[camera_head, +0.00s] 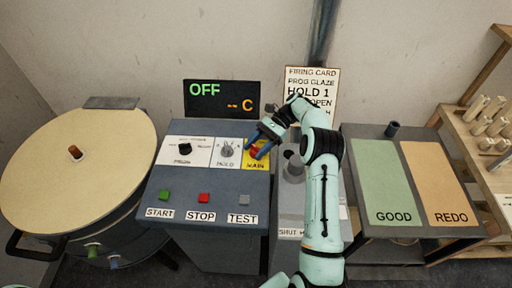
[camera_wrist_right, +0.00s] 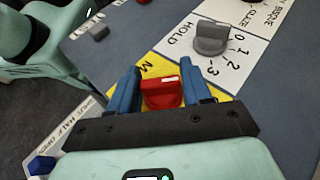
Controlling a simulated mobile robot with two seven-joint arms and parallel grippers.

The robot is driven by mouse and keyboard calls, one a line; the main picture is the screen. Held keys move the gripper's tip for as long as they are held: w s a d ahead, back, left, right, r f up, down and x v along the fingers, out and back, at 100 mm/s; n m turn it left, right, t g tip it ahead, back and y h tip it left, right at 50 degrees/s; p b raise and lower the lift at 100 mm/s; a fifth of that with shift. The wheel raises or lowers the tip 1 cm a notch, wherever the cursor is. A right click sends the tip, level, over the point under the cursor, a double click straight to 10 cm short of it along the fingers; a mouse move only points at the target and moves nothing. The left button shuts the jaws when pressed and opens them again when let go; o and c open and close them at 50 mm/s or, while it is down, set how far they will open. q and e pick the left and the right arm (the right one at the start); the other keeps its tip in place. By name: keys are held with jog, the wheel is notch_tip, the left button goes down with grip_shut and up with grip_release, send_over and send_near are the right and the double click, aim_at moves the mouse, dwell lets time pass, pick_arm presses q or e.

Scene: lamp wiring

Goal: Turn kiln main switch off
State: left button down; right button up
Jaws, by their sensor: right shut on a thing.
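The main switch (camera_wrist_right: 163,95) is a red knob on a yellow plate (camera_head: 261,163) labelled MAIN, at the right end of the kiln's control panel. My right gripper (camera_wrist_right: 165,88) is shut on it, with one blue finger on each side of the knob. In the head view my right gripper (camera_head: 259,149) covers most of the knob. The display (camera_head: 221,98) above the panel reads OFF in green and "-- C" in orange. The knob's exact angle is hard to tell. My left gripper is not in view.
Beside the main switch are the grey HOLD knob (camera_head: 227,150) and a black knob (camera_head: 185,149). Green START (camera_head: 165,195), red STOP (camera_head: 204,198) and grey TEST (camera_head: 244,200) buttons lie in front. The round kiln (camera_head: 70,190) stands left; a GOOD/REDO table (camera_head: 395,225) stands right.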

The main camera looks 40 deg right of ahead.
jog(key=shift+r, duration=0.1)
jog(key=o, duration=1)
jog(key=shift+c, duration=0.2)
jog(key=shift+m+t, duration=0.3)
